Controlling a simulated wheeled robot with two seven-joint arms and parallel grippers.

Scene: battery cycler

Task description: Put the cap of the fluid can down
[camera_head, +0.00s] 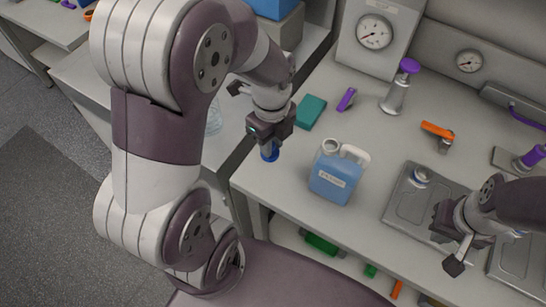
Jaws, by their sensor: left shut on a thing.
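The fluid can (333,182) is a blue translucent jug with a white handle and a label. It stands upright on the bench near its left front corner, and its light neck at the top left has no cap on it. My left gripper (268,150) is to the left of the can and apart from it, pointing down. Whether the cap touches a surface is hard to tell. My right gripper (456,254) is at the right, over a metal tray; its finger gap is unclear.
A teal block (310,112) and a small purple item (347,99) lie behind the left gripper. A purple-topped metal stand (396,92), an orange-handled valve (439,133) and a metal tray (400,205) are further right. Bare bench lies between can and stand.

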